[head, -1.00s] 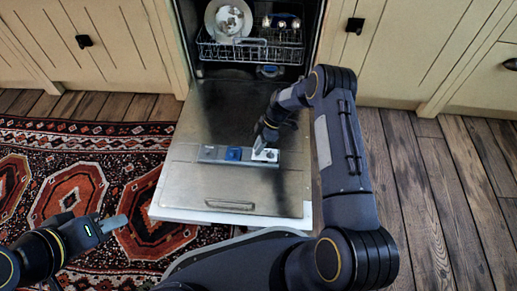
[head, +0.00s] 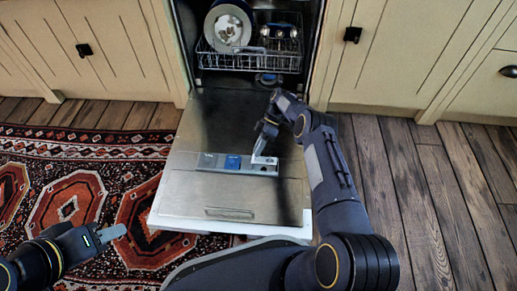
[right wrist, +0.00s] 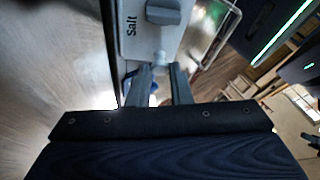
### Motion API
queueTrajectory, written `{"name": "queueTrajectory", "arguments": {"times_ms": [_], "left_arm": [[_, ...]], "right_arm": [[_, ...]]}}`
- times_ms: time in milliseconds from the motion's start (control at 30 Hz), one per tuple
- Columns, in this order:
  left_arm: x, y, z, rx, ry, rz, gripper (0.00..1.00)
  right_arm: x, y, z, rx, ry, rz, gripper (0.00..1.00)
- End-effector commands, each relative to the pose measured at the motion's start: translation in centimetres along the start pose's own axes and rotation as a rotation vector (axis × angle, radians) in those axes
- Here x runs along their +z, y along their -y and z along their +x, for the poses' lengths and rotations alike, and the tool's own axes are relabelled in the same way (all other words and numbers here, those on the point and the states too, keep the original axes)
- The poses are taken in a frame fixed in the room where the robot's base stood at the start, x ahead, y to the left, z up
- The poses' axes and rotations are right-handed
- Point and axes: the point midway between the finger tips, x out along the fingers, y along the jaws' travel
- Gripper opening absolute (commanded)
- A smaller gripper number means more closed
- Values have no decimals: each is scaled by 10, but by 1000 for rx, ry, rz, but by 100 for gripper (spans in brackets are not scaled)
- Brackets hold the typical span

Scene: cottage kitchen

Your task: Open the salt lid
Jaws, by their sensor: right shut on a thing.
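The dishwasher door (head: 190,190) lies folded down, with a grey dispenser panel (head: 212,161) on its inner face. A blue part (head: 233,162) sits mid-panel and the pale salt lid (head: 266,169) is at its right end. My right gripper (head: 262,153) reaches down and is shut on part of the salt lid. In the right wrist view my fingers (right wrist: 160,75) close around a small pale part, beside a plate marked "Salt" (right wrist: 131,40) with a grey knob (right wrist: 164,11). How far the lid is raised is unclear. My left gripper (head: 110,234) hangs empty over the rug; its opening is unclear.
The dishwasher rack (head: 275,62) holds a plate (head: 228,28) and other items behind the door. Cream cabinets (head: 105,50) stand either side. The patterned rug (head: 75,200) is at left and bare wood floor (head: 430,200) at right.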

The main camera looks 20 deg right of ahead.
Motion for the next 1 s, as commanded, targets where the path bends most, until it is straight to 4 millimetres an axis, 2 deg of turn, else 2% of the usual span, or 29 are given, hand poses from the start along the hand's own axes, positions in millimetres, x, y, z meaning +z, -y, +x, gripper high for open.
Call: {"name": "queueTrajectory", "arguments": {"times_ms": [400,433,600,867,1000], "left_arm": [[0,0,0,0,0,0,36],[0,0,0,0,0,0,36],[0,0,0,0,0,0,36],[0,0,0,0,0,0,36],[-3,-3,-6,0,0,0,36]], "right_arm": [[0,0,1,-4,-2,1,0],[0,0,1,-4,-2,1,20],[0,0,1,-4,-2,1,40],[-1,0,0,-3,-1,1,40],[-6,6,-9,-2,-2,0,40]]}}
